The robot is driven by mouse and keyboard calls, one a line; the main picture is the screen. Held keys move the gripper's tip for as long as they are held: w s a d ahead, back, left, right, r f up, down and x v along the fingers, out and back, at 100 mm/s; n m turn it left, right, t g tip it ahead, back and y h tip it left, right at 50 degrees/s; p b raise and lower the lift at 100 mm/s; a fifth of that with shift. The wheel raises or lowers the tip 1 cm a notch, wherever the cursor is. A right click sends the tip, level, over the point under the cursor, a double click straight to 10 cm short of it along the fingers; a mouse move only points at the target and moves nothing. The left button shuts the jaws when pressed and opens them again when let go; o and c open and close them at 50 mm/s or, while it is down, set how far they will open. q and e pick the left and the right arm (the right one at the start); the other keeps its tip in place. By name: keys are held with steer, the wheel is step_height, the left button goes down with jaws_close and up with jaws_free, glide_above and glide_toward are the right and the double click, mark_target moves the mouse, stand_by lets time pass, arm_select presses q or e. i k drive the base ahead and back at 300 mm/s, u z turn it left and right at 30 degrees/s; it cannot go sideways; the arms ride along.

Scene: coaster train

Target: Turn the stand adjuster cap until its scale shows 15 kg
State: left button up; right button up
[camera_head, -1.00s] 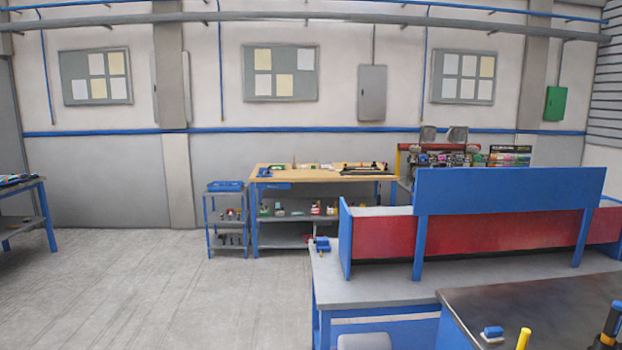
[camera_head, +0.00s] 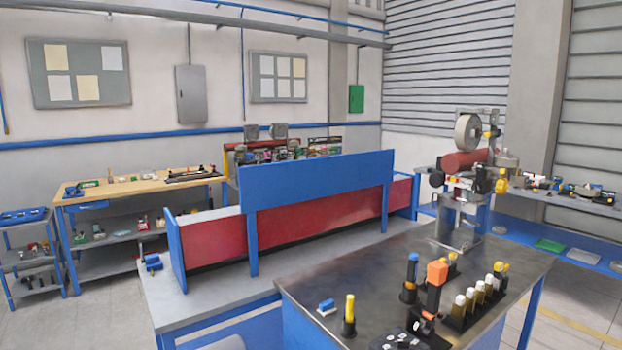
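I cannot tell a stand adjuster cap or a kg scale at this size. Several small upright items stand on the dark-topped table (camera_head: 390,262) at the lower right. They are a black post with a yellow top (camera_head: 350,312), a black post with a blue top (camera_head: 411,275) and a black stand with an orange block (camera_head: 436,274). A black piece with round knobs (camera_head: 400,339) is cut off by the bottom edge. Neither of my grippers shows.
A rack of yellow-and-white handles (camera_head: 476,300) stands on the dark table. Behind it is a machine with a red cylinder (camera_head: 464,163). A blue and red partition (camera_head: 316,195) stands on a grey bench. Open floor (camera_head: 110,318) lies at the lower left.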

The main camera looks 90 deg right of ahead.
mark_target(501, 187)
steer(key=z, duration=0.15)
steer(key=i, duration=0.3)
steer(key=z, duration=2.75)
steer(key=i, duration=0.15)
steer(key=z, duration=0.8)
steer(key=k, duration=0.5)
steer(key=z, duration=0.45)
steer(key=i, duration=1.55)
steer(key=u, duration=0.4)
steer(key=k, duration=0.3)
